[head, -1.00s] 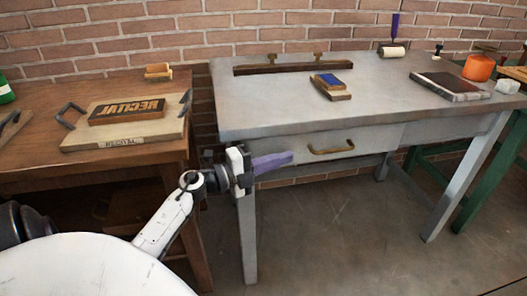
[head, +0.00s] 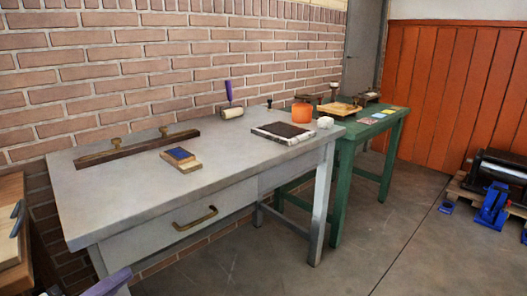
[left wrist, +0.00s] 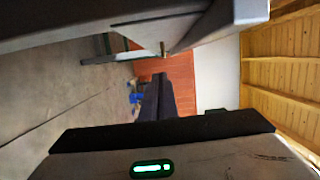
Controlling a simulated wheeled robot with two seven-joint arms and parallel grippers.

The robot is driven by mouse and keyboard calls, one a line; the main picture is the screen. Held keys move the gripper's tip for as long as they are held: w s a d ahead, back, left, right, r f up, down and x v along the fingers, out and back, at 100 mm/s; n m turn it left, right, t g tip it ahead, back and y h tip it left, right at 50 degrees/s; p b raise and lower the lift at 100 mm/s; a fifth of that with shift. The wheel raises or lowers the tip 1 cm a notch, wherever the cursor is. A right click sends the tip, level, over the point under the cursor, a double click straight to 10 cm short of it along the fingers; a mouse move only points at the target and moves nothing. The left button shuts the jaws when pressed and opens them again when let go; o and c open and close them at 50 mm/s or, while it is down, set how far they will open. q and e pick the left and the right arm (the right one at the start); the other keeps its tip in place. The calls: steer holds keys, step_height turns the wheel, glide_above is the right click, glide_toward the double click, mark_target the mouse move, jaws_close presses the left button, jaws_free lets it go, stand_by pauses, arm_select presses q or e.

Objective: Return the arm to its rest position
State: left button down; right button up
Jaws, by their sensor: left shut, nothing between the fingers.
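My left gripper (head: 110,284) shows only as purple fingers at the bottom left edge of the head view, in front of the grey table (head: 105,222). The rest of that arm is out of the head view. In the left wrist view its dark fingers (left wrist: 158,98) are together with nothing between them. My right gripper is in neither view.
A green table (head: 343,190) stands beyond.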

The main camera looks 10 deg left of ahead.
arm_select(q)
steer(key=s+d+f+n+g+y+p, duration=0.1)
steer(key=s+d+f+n+g+p, duration=0.3)
steer(key=d+n, duration=0.6)
steer(key=s+d+f+n+g+y+p, duration=0.2)
steer(key=s+d+f+n+g+p, duration=0.2)
steer(key=s+d+f+n, duration=0.5)
steer(key=s+d+p, duration=0.2)
steer(key=d, duration=0.4)
steer(key=shift+n+y+p, duration=0.3)
steer(key=shift+n+p, duration=0.1)
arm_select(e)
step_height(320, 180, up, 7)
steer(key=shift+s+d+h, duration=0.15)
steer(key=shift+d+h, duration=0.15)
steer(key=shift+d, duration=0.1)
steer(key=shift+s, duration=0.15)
